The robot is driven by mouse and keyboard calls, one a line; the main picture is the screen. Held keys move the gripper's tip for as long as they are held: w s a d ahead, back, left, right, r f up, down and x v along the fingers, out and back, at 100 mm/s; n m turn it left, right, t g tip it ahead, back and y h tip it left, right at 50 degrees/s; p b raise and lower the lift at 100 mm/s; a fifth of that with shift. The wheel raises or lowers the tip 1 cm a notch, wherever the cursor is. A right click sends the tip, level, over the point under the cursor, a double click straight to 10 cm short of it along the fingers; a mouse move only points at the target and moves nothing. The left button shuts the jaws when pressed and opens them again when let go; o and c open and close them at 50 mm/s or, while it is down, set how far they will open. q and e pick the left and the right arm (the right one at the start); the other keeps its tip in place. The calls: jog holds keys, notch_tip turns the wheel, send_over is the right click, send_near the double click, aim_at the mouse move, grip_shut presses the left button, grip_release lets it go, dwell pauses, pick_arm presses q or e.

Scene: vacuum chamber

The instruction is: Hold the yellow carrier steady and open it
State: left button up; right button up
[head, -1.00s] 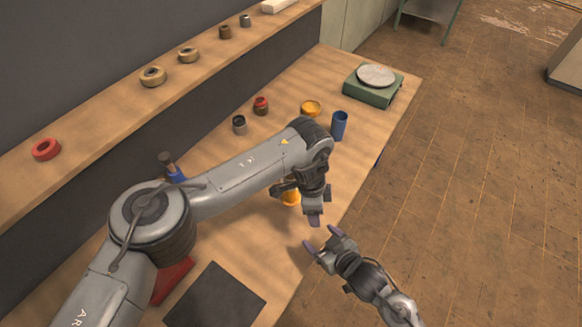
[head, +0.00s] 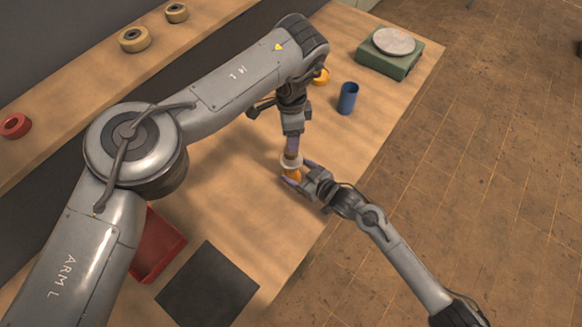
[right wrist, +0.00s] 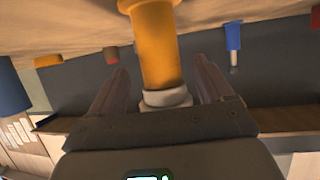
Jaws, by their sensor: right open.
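The yellow carrier (head: 294,174) stands upright on the workbench in the head view, with a pale grey-white cap (head: 291,161) on top. My right gripper (head: 301,174) is open, with its fingers on either side of the carrier. In the right wrist view, which is upside down, the yellow body (right wrist: 157,48) is between the two dark fingers, with visible gaps beside it. My left gripper (head: 292,148) points down directly above the cap, at or very near it. Its finger gap and any contact are not clear.
A blue cup (head: 348,97), an orange ring-like part (head: 321,76) and a green scale (head: 388,62) stand farther along the bench. A red tray (head: 158,246) and a dark mat (head: 207,287) lie at the near left. A shelf (head: 75,88) runs along the back.

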jog(key=shift+x, duration=1.85)
jog(key=shift+c, duration=0.4)
grip_shut()
